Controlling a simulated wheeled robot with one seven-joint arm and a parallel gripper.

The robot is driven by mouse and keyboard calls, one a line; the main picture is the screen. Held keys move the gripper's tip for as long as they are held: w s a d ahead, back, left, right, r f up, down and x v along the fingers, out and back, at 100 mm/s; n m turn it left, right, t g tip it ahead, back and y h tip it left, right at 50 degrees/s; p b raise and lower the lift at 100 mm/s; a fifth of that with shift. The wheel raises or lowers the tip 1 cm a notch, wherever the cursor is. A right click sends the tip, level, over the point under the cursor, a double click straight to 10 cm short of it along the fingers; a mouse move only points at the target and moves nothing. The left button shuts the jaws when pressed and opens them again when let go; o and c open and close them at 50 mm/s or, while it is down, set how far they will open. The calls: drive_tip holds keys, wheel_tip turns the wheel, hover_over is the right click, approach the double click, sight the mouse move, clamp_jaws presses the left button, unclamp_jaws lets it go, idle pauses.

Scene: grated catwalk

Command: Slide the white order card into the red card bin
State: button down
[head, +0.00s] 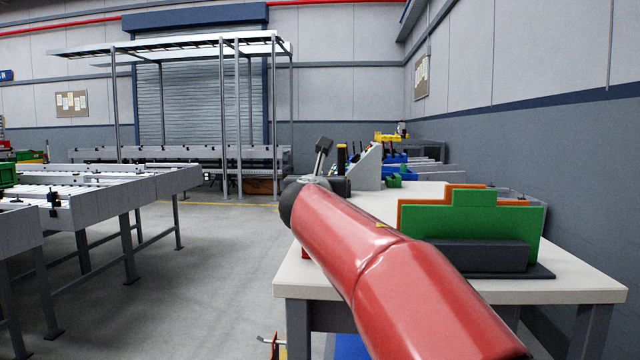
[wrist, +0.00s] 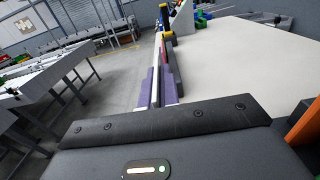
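In the wrist view my gripper (wrist: 157,88) has two purple fingers close together, with a thin white strip between them that looks like the white order card (wrist: 155,86) seen edge-on. A narrow red part, probably the red card bin (wrist: 172,66), stands just right of the fingers along the table's left edge. Whether the card touches it or is inside it, I cannot tell. In the head view my red arm covers most of that place. Only a small red patch of the bin (head: 305,253) shows below the arm, and the gripper's fingers are hidden.
A pale worktable (head: 580,286) lies at right. It carries a green and orange upright holder (head: 470,222) on a dark base. A yellow-topped post (wrist: 166,36) stands beyond the fingers. A roller conveyor (head: 120,190) stands at left, with open floor between.

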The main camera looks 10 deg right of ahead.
drive_tip(key=shift+f+b, duration=1.55)
drive_tip(key=shift+f, duration=0.25)
drive_tip(key=c, duration=1.2)
unclamp_jaws()
drive_tip(key=shift+o, duration=0.2)
drive_tip(key=shift+r, duration=0.15)
wheel_tip(320, 180, up, 8)
drive_tip(key=p, duration=0.8)
